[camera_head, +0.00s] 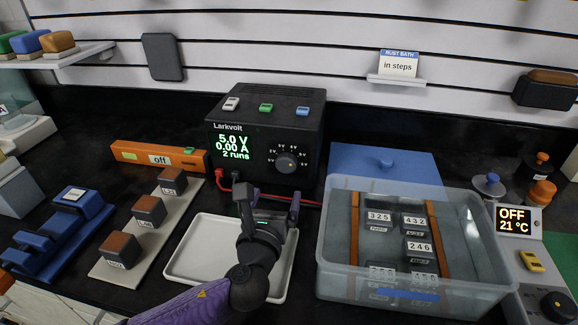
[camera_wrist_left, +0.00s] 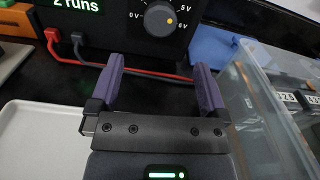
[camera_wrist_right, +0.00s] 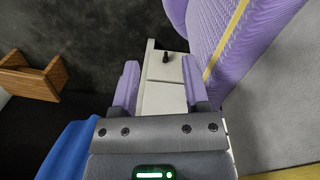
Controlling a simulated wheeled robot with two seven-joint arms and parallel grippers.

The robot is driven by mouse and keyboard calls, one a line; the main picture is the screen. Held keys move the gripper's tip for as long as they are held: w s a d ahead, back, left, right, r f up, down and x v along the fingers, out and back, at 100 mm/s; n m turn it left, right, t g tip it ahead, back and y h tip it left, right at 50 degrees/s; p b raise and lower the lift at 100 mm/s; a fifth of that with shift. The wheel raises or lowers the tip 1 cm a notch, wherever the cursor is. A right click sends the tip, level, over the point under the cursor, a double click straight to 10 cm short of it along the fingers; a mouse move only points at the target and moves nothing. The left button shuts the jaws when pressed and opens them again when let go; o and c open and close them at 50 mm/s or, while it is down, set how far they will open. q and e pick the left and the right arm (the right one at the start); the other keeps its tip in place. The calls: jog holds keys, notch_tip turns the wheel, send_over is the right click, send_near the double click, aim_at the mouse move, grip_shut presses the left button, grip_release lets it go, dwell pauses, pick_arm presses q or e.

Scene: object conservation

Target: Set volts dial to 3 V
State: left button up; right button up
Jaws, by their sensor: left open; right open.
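The black Larkvolt power supply (camera_head: 265,135) stands at the back centre. Its green display (camera_head: 232,146) reads 5.0 V, 0.00 A, 2 runs. The round grey volts dial (camera_head: 286,162) is right of the display, ringed by voltage marks. In the left wrist view the dial (camera_wrist_left: 160,18) shows at the top, its yellow dot toward the lower right. My left gripper (camera_head: 268,198) is open and empty, in front of and below the dial, apart from it. Its two purple fingers (camera_wrist_left: 158,68) point toward the supply. My right gripper (camera_wrist_right: 160,72) is open, outside the head view.
A white tray (camera_head: 190,277) lies under my left arm. A clear water tank (camera_head: 330,270) with labelled blocks stands to the right, before a blue lid (camera_head: 350,160). Red and black leads (camera_head: 312,203) run in front of the supply. A wooden-topped block strip (camera_head: 165,240) lies left.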

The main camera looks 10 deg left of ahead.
aim_at(285, 167)
pick_arm(q)
jog(key=w+b, duration=0.3)
jog(key=w, duration=0.5)
jog(key=shift+w, duration=0.3)
jog(key=shift+w+r, duration=0.1)
jog(key=shift+w, duration=0.05)
jog(key=c, duration=1.1)
jog(key=shift+c, duration=0.9)
pick_arm(e)
jog(key=s+f, duration=0.2)
jog(key=f, duration=0.1)
jog(key=shift+s+d+f, duration=0.15)
jog(key=shift+d, duration=0.25)
pick_arm(q)
jog(key=shift+n, duration=0.3)
pick_arm(e)
jog(key=shift+s, duration=0.15)
